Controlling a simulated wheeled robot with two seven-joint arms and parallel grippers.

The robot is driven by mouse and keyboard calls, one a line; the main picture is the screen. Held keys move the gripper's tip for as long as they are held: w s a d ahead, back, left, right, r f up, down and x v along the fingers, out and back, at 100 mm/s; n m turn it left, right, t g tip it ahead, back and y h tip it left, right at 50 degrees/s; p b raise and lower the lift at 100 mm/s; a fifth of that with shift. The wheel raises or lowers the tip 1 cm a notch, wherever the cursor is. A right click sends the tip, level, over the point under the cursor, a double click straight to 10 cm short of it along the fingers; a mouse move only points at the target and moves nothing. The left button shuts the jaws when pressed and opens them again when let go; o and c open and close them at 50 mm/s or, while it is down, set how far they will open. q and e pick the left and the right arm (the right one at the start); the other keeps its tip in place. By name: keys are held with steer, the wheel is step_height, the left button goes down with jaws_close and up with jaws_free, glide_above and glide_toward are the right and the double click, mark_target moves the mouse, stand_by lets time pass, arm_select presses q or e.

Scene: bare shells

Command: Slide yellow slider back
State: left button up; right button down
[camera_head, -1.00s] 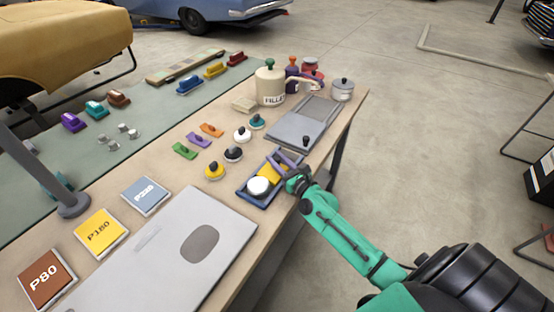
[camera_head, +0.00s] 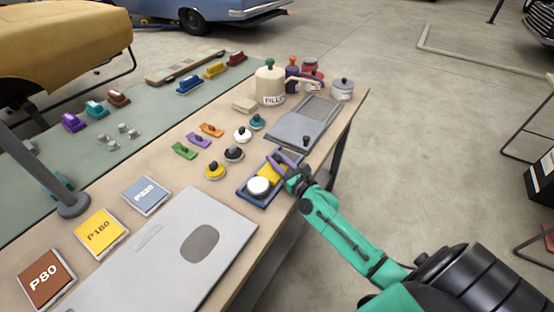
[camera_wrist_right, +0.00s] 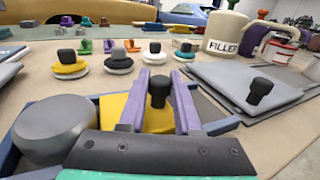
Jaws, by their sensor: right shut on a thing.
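The yellow slider (camera_head: 270,174) is a flat yellow plate in a shallow blue tray (camera_head: 243,193) near the table's right edge. A black knob (camera_wrist_right: 158,88) stands up from it in the right wrist view, where the yellow plate (camera_wrist_right: 113,108) shows beside the fingers. My right gripper (camera_head: 279,162) has its purple fingers on either side of this knob, shut on it. My left gripper is not in view.
A grey lidded box with a black knob (camera_head: 290,130) lies just beyond the tray. A filler can (camera_head: 270,85) and a pot (camera_head: 342,89) stand at the far end. Several knobbed discs lie to the left. A grey board (camera_head: 170,250) lies nearer.

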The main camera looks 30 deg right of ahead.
steer(key=w+d+b, duration=0.1)
steer(key=d+b, duration=0.1)
steer(key=w+d+b, duration=0.1)
steer(key=d+b, duration=0.1)
steer(key=w+d+b, duration=0.2)
steer(key=shift+d+f, duration=0.2)
steer(key=shift+d, duration=0.15)
steer(key=shift+s+d+r, duration=0.1)
steer(key=shift+r, duration=0.3)
steer(key=c, duration=1)
jaws_free()
steer(key=o, duration=0.4)
steer(key=shift+f, duration=0.2)
